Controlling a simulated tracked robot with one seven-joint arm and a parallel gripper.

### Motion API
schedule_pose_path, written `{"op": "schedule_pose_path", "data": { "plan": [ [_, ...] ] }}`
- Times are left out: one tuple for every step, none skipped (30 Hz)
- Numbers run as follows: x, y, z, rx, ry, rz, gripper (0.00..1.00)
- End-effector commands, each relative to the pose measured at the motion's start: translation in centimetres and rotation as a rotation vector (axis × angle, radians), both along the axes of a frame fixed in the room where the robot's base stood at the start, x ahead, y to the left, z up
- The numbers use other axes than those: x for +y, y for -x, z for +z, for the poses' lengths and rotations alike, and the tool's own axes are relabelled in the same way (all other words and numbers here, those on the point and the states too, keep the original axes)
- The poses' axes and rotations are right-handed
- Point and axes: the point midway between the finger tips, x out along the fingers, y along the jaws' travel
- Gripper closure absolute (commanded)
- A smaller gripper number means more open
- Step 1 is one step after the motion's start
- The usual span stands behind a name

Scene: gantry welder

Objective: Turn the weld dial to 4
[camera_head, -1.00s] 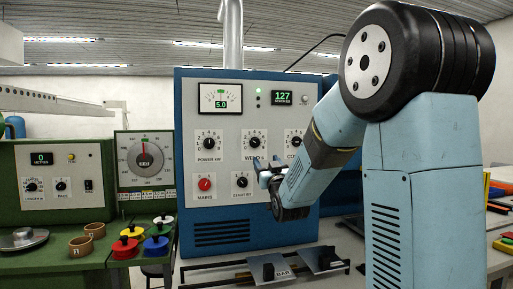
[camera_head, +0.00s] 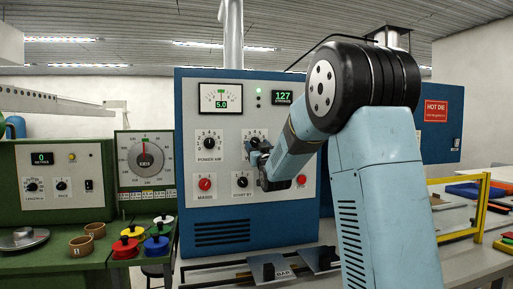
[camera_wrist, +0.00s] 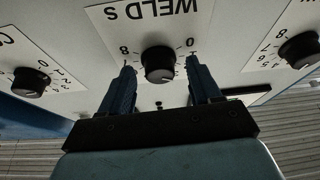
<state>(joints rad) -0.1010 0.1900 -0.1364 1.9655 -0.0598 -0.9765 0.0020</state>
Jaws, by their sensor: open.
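My gripper (camera_wrist: 160,70) is open, one dark blue finger on each side of the dial, with gaps visible in the picture. I cannot tell how deep the fingertips reach. In the head view, my gripper (camera_head: 257,150) is at the panel.
The power dial (camera_head: 209,142) is left of the weld dial; a red knob (camera_head: 204,184) and a standby knob (camera_head: 242,181) sit below. Another dial (camera_wrist: 30,82) is on its other side. A rack with plates (camera_head: 270,268) stands below. A green machine (camera_head: 62,180) is at left.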

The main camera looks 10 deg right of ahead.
Motion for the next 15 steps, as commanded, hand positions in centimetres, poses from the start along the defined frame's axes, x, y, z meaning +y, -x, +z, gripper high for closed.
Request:
{"op": "schedule_pose_path", "data": {
  "plan": [
    [-0.02, 0.00, 0.00, 0.000, 0.000, 0.000, 0.37],
    [-0.02, 0.00, 0.00, 0.000, 0.000, 0.000, 0.37],
    [-0.02, 0.01, 0.00, 0.000, 0.000, 0.000, 0.37],
    [-0.02, 0.01, 0.00, 0.000, 0.000, 0.000, 0.37],
    [-0.03, 0.01, 0.00, 0.000, 0.000, 0.000, 0.37],
    [-0.03, 0.02, -0.01, 0.000, 0.000, 0.000, 0.41],
    [-0.03, 0.02, 0.00, 0.000, 0.000, 0.000, 0.44],
    [-0.04, 0.02, 0.00, 0.000, 0.000, 0.000, 0.47],
    [-0.04, 0.02, 0.00, 0.000, 0.000, 0.000, 0.51],
    [-0.04, 0.02, 0.00, 0.000, 0.000, 0.000, 0.53],
    [-0.04, 0.02, 0.00, 0.000, 0.000, 0.000, 0.56],
    [-0.04, 0.03, 0.00, 0.000, 0.000, 0.000, 0.60],
    [-0.04, 0.03, 0.00, 0.000, 0.000, 0.000, 0.63],
    [-0.05, 0.03, 0.00, 0.000, 0.000, -0.001, 0.66],
    [-0.05, 0.03, 0.00, 0.000, 0.000, 0.000, 0.70]
  ]
}}
